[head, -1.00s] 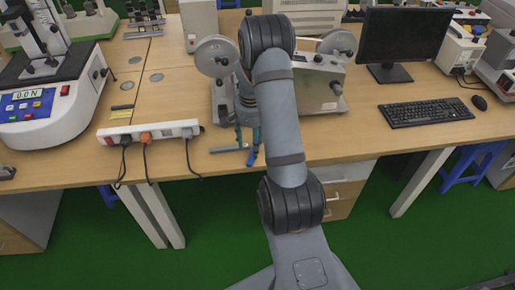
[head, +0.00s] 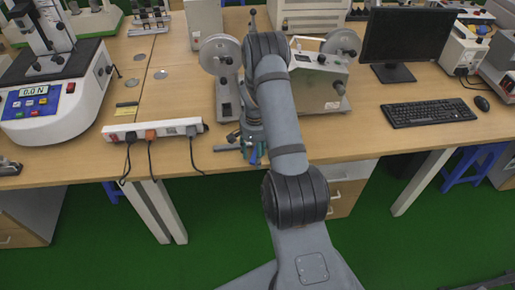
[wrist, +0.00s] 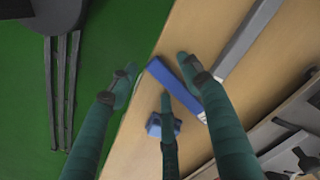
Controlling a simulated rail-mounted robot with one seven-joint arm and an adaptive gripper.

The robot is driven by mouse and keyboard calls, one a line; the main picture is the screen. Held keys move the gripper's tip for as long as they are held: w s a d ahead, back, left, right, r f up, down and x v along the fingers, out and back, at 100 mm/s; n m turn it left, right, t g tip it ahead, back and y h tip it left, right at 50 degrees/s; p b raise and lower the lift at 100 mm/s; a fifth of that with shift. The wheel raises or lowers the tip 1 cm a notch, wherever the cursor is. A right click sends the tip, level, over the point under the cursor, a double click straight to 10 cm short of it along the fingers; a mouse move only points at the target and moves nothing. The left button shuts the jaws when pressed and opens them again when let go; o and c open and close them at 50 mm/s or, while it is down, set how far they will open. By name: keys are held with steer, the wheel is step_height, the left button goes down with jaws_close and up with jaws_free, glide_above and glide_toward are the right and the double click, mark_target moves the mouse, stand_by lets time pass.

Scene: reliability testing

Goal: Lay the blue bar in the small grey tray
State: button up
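The blue bar (wrist: 172,84) lies slantwise near the table's front edge in the wrist view. It also shows beside my fingers in the head view (head: 253,157). My gripper (wrist: 158,82) has teal fingers spread apart over the table edge. One finger is on the green-floor side, and another partly covers the bar. I see no grip on it. A narrow grey piece (wrist: 248,38) lies beyond the right finger; it also shows left of my gripper in the head view (head: 228,148). I cannot tell for certain whether it is the small grey tray.
A small blue piece (wrist: 160,125) shows by the middle finger. A power strip (head: 152,132) with cables lies to the left. A machine with reels (head: 318,85) stands behind my arm. A keyboard (head: 427,110) is to the right. The table's front edge is close.

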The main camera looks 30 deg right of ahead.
steer(key=shift+c, duration=1.3)
jaws_close()
steer(key=shift+r, duration=0.1)
